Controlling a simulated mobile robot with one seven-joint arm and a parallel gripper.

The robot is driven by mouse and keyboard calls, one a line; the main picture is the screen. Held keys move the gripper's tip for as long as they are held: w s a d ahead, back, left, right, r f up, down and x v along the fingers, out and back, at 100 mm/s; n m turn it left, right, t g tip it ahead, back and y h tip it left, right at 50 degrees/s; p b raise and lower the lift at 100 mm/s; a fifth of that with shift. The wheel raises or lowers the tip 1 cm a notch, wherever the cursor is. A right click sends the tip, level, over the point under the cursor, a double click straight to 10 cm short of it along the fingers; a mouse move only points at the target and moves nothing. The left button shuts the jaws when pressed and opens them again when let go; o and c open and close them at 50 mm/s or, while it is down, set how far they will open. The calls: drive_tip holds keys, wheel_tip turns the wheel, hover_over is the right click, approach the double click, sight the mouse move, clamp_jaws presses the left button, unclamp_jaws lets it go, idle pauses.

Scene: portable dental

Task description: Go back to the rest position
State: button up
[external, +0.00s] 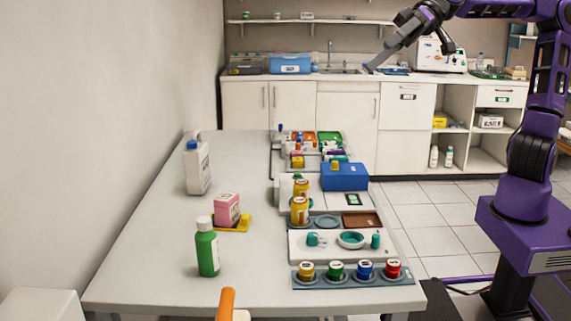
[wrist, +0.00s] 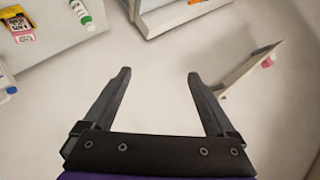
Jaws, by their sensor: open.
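My gripper (external: 374,66) is at the end of my raised purple arm, high at the upper right in the external view, in front of the back counter and beyond the table's right side. In the wrist view my gripper (wrist: 159,74) has its two dark fingers spread wide with nothing between them.
The long table (external: 160,265) holds a green bottle (external: 207,250), a pink box (external: 227,210), a white jug (external: 197,168), a blue box (external: 345,177) and a rack of coloured jars (external: 330,283). A white machine (external: 440,56) stands on the back counter. Tiled floor is clear between.

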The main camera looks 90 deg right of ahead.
drive_tip(key=s+d+f+g+h, duration=0.2)
drive_tip(key=s+d+f+h, duration=0.1)
drive_tip(key=s+f, duration=0.5)
drive_tip(key=s+d+f+n+g+h, duration=0.1)
drive_tip(key=s+d+f+h, duration=0.3)
drive_tip(key=s+f, duration=0.5)
drive_tip(key=shift+s+d+f+g, duration=0.2)
drive_tip(key=shift+s+f+g, duration=0.05)
drive_tip(key=shift+s+g, duration=0.5)
drive_tip(key=shift+w, duration=0.1)
